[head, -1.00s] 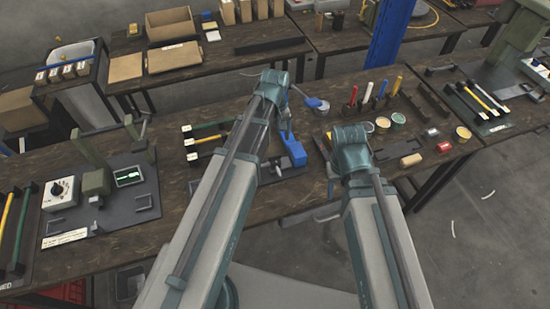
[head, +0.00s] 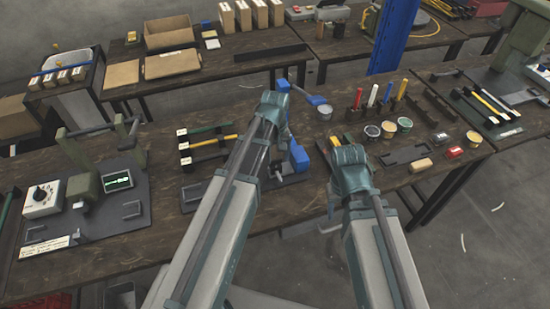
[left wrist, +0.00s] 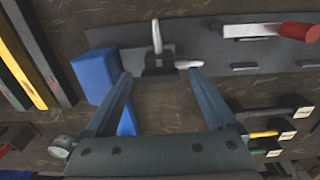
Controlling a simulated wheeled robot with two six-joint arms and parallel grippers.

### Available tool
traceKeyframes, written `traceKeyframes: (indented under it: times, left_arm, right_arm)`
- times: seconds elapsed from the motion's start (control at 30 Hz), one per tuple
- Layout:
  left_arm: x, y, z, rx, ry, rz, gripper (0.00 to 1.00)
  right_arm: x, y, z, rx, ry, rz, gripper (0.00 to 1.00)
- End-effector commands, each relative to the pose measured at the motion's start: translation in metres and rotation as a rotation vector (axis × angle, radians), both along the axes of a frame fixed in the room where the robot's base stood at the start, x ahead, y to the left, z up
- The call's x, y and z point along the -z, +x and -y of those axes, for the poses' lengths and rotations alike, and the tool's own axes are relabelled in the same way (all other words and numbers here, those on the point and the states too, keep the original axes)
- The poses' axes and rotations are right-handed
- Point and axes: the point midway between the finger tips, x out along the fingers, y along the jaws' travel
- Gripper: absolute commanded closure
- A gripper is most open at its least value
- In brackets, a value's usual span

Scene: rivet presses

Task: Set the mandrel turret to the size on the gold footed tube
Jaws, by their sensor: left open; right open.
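In the left wrist view, a dark block with silver pins (left wrist: 160,62), which looks like the mandrel turret, lies just beyond my left fingertips. My left gripper (left wrist: 160,88) is open and empty, its fingers pointing toward it. A blue block (left wrist: 98,74) stands to its left; one also shows beside my left arm in the head view (head: 299,158). In the head view, my left gripper (head: 284,152) is mostly hidden behind its arm. A yellow tube (head: 212,141) lies in a rack with a white tag; its number is unreadable. My right gripper (head: 327,222) is partly hidden near the table's front edge, open.
A press with a white dial box (head: 42,198) and a lit screen (head: 117,181) stands at the left. Small tubs (head: 388,129) and upright coloured handles (head: 372,95) stand to the right. A red-handled tool (left wrist: 285,30) lies on a grey plate in the left wrist view.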

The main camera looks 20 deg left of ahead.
Motion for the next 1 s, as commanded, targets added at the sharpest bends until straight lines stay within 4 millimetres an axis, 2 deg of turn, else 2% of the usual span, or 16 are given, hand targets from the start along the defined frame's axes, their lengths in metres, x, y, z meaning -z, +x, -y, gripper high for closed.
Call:
traceKeyframes:
  times: [0.03, 0.4, 0.5, 0.77, 1.0]
  left_arm:
    - [-0.0002, 0.0000, 0.0000, 0.000, 0.000, 0.000, 0.15]
    - [-0.0001, 0.0000, 0.0000, 0.000, 0.000, 0.000, 0.82]
    - [-0.0001, 0.0000, 0.0000, 0.000, 0.000, 0.000, 0.96]
    - [-0.0001, 0.0000, 0.0000, 0.041, 0.000, 0.000, 0.96]
    - [0.0000, -0.0001, 0.0001, 0.194, 0.000, 0.000, 0.96]
  right_arm:
    - [-0.0002, 0.0000, 0.0000, 0.000, 0.000, 0.000, 0.50]
    - [-0.0001, 0.0000, 0.0000, 0.000, 0.000, 0.000, 0.50]
    - [-0.0001, 0.0000, 0.0000, 0.000, 0.000, 0.000, 0.50]
    - [0.0000, 0.0000, 0.0000, 0.000, 0.000, 0.000, 0.50]
    - [0.0000, 0.0000, 0.0000, 0.000, 0.000, 0.000, 0.50]
